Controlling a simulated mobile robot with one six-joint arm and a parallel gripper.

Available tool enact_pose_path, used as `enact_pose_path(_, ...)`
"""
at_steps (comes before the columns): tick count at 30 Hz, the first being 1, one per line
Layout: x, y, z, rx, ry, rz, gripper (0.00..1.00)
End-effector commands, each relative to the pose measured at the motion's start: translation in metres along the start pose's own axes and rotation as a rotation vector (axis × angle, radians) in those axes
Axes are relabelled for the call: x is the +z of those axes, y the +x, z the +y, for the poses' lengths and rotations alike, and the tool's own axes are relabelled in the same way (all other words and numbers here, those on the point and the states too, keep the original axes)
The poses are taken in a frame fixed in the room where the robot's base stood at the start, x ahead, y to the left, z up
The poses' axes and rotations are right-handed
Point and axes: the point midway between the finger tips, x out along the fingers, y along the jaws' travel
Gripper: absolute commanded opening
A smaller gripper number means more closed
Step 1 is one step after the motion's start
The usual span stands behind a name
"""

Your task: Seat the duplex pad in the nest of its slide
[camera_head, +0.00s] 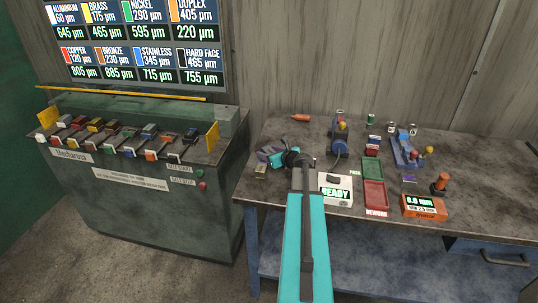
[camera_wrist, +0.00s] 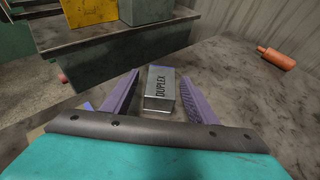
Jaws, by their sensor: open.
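The duplex pad (camera_wrist: 161,92) is a grey block with DUPLEX on its top. In the wrist view it sits on the bench between the purple fingers of my gripper (camera_wrist: 160,78), with gaps at both sides. My gripper (camera_head: 268,154) is open at the bench's left end in the head view; I cannot clearly make out the pad there. The slides (camera_head: 120,142) stand in a row on the green machine (camera_head: 150,205) at left, with coloured ends and several pads.
The bench (camera_head: 480,160) holds a READY gauge (camera_head: 335,190), a green tray (camera_head: 372,168), a red tray (camera_head: 375,196) and an orange meter (camera_head: 424,207). An orange bottle (camera_wrist: 277,57) lies behind. A small tan block (camera_head: 260,171) is near the left edge. A floor gap separates bench and machine.

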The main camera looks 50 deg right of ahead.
Motion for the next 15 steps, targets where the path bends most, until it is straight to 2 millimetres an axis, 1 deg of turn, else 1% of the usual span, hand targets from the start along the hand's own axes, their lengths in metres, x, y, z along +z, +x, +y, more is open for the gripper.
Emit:
enact_pose_path(5,0.0,-0.0002,-0.0003,0.0,0.0,0.0,0.53)
enact_pose_path(12,0.0,-0.0004,-0.0005,0.0,0.0,0.0,0.13)
enact_pose_path(14,0.0,-0.0004,-0.0006,0.0,0.0,0.0,0.03)
enact_pose_path(15,0.0,-0.0004,-0.0006,0.0,0.0,0.0,0.0)
